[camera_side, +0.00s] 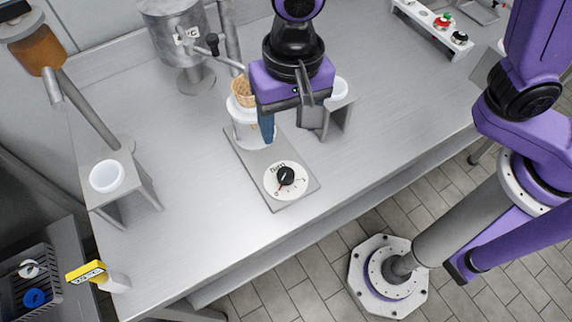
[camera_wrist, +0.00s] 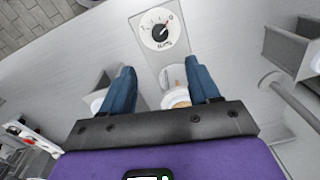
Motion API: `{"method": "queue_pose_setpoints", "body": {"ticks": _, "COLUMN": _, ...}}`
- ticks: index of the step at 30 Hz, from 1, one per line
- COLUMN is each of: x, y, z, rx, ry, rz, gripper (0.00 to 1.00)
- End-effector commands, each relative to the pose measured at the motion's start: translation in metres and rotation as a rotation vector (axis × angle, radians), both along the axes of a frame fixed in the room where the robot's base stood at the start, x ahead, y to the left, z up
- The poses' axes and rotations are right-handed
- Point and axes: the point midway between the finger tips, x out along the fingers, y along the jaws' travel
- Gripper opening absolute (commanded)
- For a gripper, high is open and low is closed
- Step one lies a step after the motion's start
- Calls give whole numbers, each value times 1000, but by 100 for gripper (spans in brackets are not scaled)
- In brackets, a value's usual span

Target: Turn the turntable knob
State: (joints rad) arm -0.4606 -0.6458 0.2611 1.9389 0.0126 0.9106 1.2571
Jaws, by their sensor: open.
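The turntable knob (camera_side: 286,176) is a black knob on a round white dial (camera_side: 272,190) marked with numbers. The dial sits at the front end of a grey plate (camera_side: 303,199) on the metal table. In the wrist view the knob (camera_wrist: 161,32) shows at the top middle, beyond my fingers. My gripper (camera_side: 268,138) is above the table, behind the knob and apart from it. Its two blue fingers show in the wrist view (camera_wrist: 161,82), spread wide with nothing held between them. Part of a waffle cone (camera_side: 243,92) and its white holder (camera_side: 243,113) show beside my gripper, partly hidden by it.
A metal tank (camera_side: 178,40) with a lever tap stands behind. White cups (camera_side: 107,176) sit in stands at left and right. A button box (camera_side: 432,25) is at the back right. The table around the dial is clear.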

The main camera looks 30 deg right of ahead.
Motion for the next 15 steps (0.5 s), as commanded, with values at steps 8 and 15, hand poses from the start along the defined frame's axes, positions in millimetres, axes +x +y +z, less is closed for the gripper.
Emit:
{"method": "queue_pose_setpoints", "body": {"ticks": 8, "x": 0, "y": 0, "z": -54, "rx": -6, "ry": 3, "rz": 1, "gripper": 61}}
{"method": "queue_pose_setpoints", "body": {"ticks": 15, "x": 0, "y": 2, "z": -98, "rx": -5, "ry": 3, "rz": 1, "gripper": 61}}
